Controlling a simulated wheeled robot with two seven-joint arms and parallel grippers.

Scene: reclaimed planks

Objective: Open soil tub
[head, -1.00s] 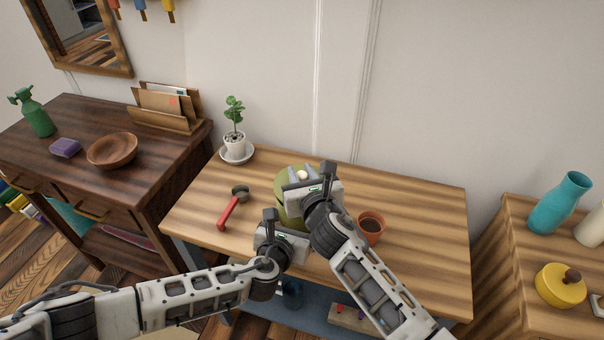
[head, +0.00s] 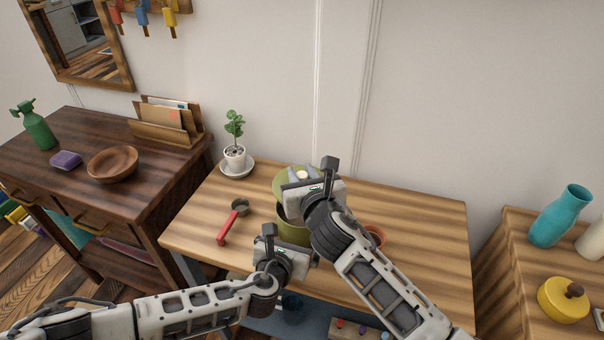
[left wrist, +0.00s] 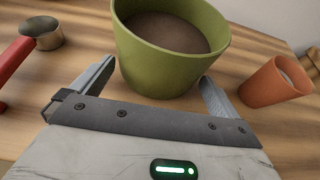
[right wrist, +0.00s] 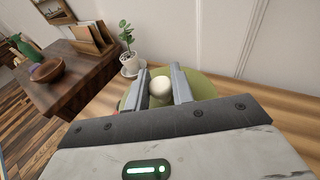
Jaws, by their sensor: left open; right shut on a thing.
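The olive-green soil tub (head: 291,232) stands on the plank workbench, partly hidden behind my arms. In the left wrist view the tub (left wrist: 150,62) is uncovered and dark soil (left wrist: 172,31) shows inside. Its green lid (head: 284,180) is raised above the tub, with a dark gap between them. My right gripper (head: 304,172) is shut on the lid's pale round knob (right wrist: 160,86). My left gripper (left wrist: 157,76) is open, its fingers apart at the near side of the tub; I cannot tell whether they touch it. Its fingertips are hidden in the head view.
A red-handled scoop (head: 232,222) lies left of the tub. A terracotta pot (head: 377,236) stands to its right, partly behind my right arm. A potted plant (head: 235,157) on a saucer is at the back left. The bench's right side (head: 430,240) is clear.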

